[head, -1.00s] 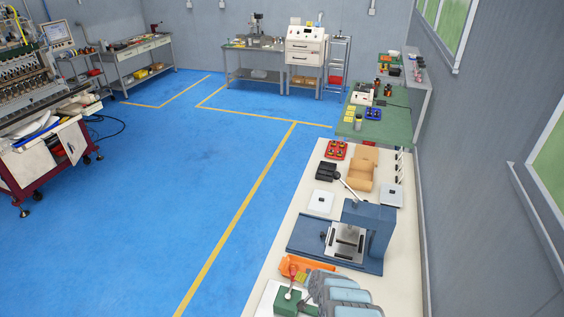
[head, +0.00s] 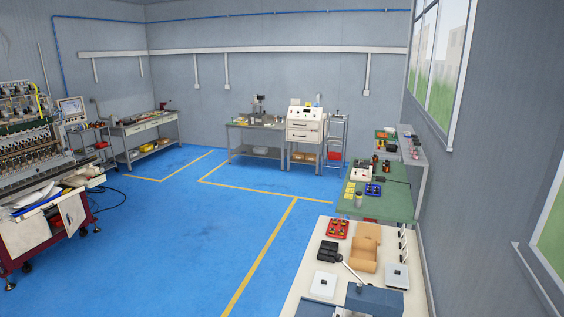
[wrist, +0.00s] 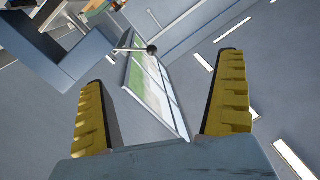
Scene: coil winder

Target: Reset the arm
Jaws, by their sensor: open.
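My gripper (wrist: 160,95) shows in the wrist view with its two yellow ribbed fingers wide apart. Nothing is between the fingers. Behind them the wrist view shows grey walls, a window (wrist: 158,85) and bright ceiling lights. A lever with a dark ball knob (wrist: 152,50) stands beyond the fingertips, near a blue-grey press body (wrist: 75,50). My gripper and arm are not in the head view.
The blue floor (head: 170,250) is clear.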

